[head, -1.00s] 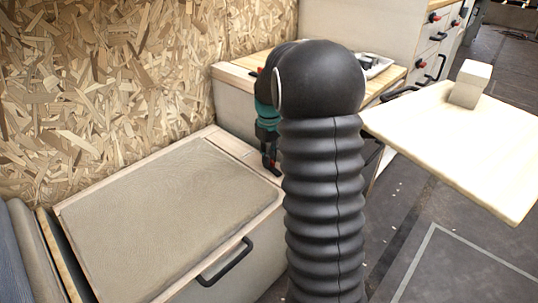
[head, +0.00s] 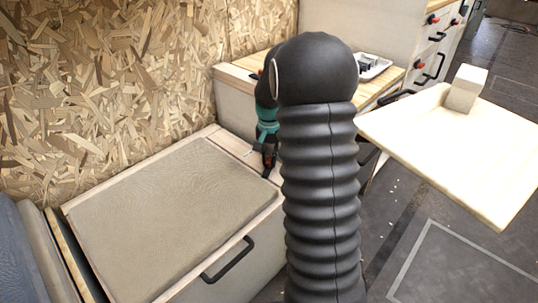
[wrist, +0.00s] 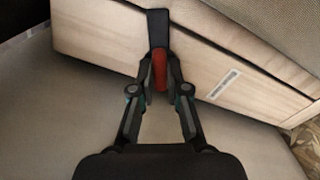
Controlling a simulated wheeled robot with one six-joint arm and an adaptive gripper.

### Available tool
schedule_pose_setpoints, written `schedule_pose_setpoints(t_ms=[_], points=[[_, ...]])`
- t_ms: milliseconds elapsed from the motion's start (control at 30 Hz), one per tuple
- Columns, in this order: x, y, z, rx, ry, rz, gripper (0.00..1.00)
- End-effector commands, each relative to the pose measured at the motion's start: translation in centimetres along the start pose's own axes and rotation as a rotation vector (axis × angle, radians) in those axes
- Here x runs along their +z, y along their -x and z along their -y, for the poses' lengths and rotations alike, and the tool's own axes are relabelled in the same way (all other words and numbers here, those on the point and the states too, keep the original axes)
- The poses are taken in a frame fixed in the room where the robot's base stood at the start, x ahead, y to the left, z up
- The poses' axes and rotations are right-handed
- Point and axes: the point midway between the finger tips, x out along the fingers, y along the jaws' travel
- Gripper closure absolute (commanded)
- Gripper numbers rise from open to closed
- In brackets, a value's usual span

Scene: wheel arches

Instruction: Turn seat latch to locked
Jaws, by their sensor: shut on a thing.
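The latch is hard to make out there. A small pale label (wrist: 224,84) is on the wood to the right of the latch.
A grey cushion panel (head: 165,215) covers the seat box, with a black handle (head: 229,262) on its front. A chipboard wall (head: 110,90) stands behind. A wooden table (head: 460,150) with a pale block (head: 465,88) is at right. A tray (head: 374,66) rests on the back counter.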

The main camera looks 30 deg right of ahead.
Motion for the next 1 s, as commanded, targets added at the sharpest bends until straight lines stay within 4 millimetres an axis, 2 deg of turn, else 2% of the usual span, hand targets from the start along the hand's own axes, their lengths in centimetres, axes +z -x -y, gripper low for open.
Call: schedule_pose_setpoints(t_ms=[200,500,1000], points=[[-0.06,0.13,-0.02,0.000,-0.190,-0.001,1.00],[-0.06,0.07,-0.06,0.000,-0.382,-0.001,1.00],[-0.10,0.03,-0.10,0.000,-0.481,-0.002,1.00]])
